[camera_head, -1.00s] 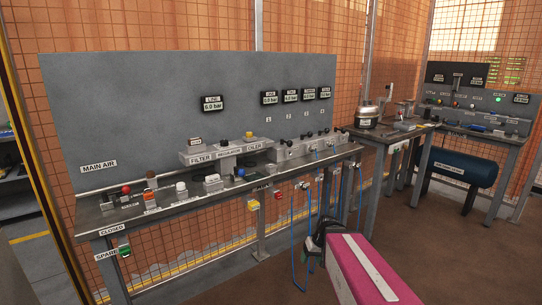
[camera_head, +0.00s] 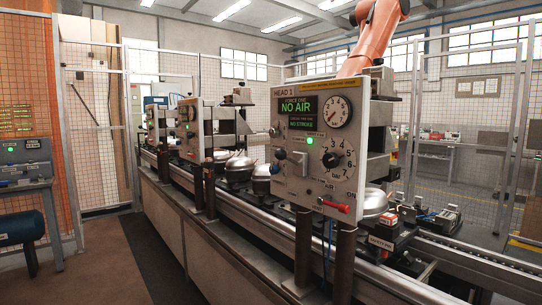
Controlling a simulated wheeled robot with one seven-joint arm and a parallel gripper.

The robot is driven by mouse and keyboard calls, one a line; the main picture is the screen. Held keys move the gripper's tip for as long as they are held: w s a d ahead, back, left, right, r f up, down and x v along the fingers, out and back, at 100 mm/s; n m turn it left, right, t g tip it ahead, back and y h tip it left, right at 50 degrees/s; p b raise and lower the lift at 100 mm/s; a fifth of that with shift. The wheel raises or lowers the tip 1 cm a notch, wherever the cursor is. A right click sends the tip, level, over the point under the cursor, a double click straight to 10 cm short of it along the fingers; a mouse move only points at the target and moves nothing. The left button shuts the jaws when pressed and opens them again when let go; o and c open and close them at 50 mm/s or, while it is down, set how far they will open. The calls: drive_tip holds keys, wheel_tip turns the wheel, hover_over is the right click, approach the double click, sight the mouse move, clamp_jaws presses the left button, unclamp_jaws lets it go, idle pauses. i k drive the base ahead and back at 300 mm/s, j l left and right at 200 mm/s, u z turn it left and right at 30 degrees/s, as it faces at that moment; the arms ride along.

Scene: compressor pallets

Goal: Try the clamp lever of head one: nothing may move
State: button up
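The head one panel (camera_head: 318,195), labelled HEAD 1, stands upright at the line, right of centre in the head view. Its dark screen (camera_head: 297,105) reads NO AIR in green, with NO STRUKE or similar below. A gauge (camera_head: 336,111) is at the upper right and a numbered dial (camera_head: 338,159) below it. A green lamp (camera_head: 310,141) is lit. A red-handled lever (camera_head: 333,206) lies nearly level at the bottom, near the words AIR and ON. I cannot tell which control is the clamp lever. My gripper is not in view.
A conveyor (camera_head: 220,228) runs from the back left to the front right, with rounded metal housings (camera_head: 240,167) on it. A second head (camera_head: 190,130) stands farther left. An orange robot arm (camera_head: 375,30) rises behind head one. The floor (camera_head: 95,260) at the left front is clear.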

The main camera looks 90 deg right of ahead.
sight(279, 154)
drive_tip(key=z, duration=3.75)
